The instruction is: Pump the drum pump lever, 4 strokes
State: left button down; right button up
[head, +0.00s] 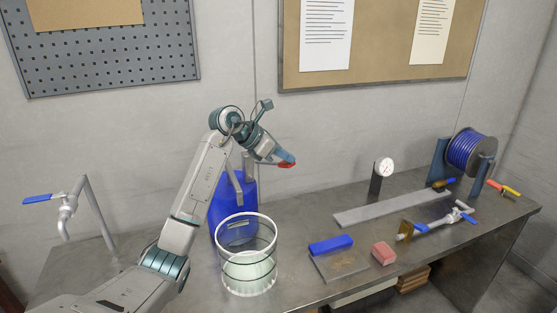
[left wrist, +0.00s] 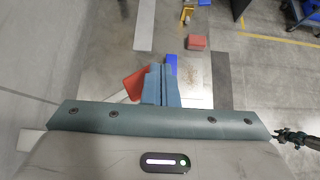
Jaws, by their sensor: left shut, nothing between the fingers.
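The drum pump stands on the bench as a blue drum (head: 222,212) with a grey spout and post on top, partly hidden behind my left arm. Its lever ends in a red grip (head: 287,164) in the head view. My left gripper (head: 275,156) is shut with nothing between its fingers, right at the red grip. In the left wrist view the closed fingers (left wrist: 161,85) overlap the red grip (left wrist: 134,84), which shows to their left; I cannot tell whether they touch. My right gripper (left wrist: 296,138) shows small at the right edge of the left wrist view; its jaws are unclear.
A clear bucket (head: 238,250) stands in front of the drum. A blue block (head: 331,245), a red block (head: 384,253), a gauge (head: 384,167), a blue hose reel (head: 470,152) and valves lie to the right. A blue-handled tap (head: 66,212) stands at left.

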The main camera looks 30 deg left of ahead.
dwell(0.5)
pick_arm(q)
notch_tip(320, 180, down, 8)
jog(key=b, duration=0.5)
dwell(1.0)
notch_tip(320, 180, up, 8)
jog(key=p, duration=0.4)
jog(key=shift+p, duration=0.4)
dwell(0.7)
